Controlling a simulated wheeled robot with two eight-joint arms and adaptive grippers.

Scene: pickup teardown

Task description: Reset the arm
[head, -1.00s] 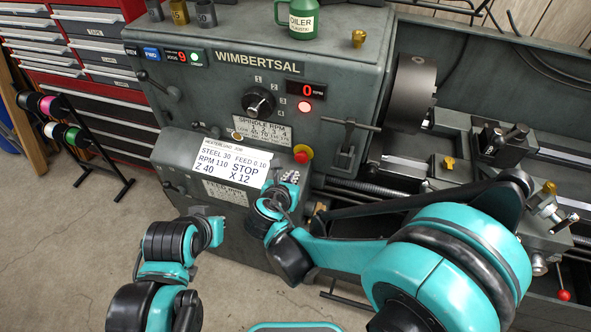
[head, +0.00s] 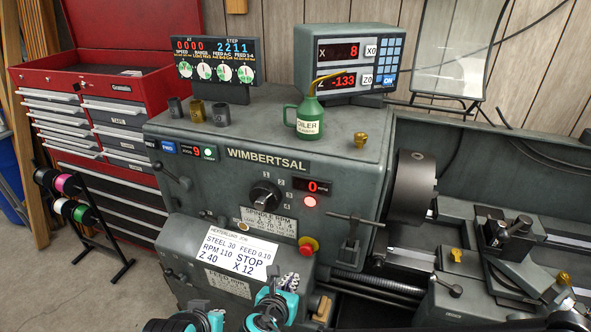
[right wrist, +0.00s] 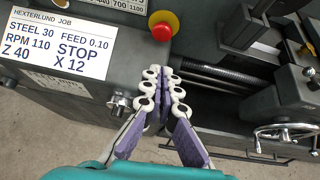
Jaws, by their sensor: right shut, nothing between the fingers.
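My right gripper (head: 287,281) shows at the bottom of the head view, in front of the lathe's (head: 215,188) lower housing, just below the white job card (head: 238,254). In the right wrist view its purple and white fingers (right wrist: 163,88) are together and empty, below the red stop button (right wrist: 162,30) and apart from it. Part of my left arm (head: 200,317) shows at the bottom edge of the head view, left of the right one. Its finger opening cannot be made out.
A digital readout (head: 357,64), a dial box (head: 218,60) and a green oiler can (head: 308,118) stand on the headstock. The chuck (head: 413,190) and carriage (head: 500,262) lie to the right. A red tool chest (head: 95,115) and spool rack (head: 80,215) stand left.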

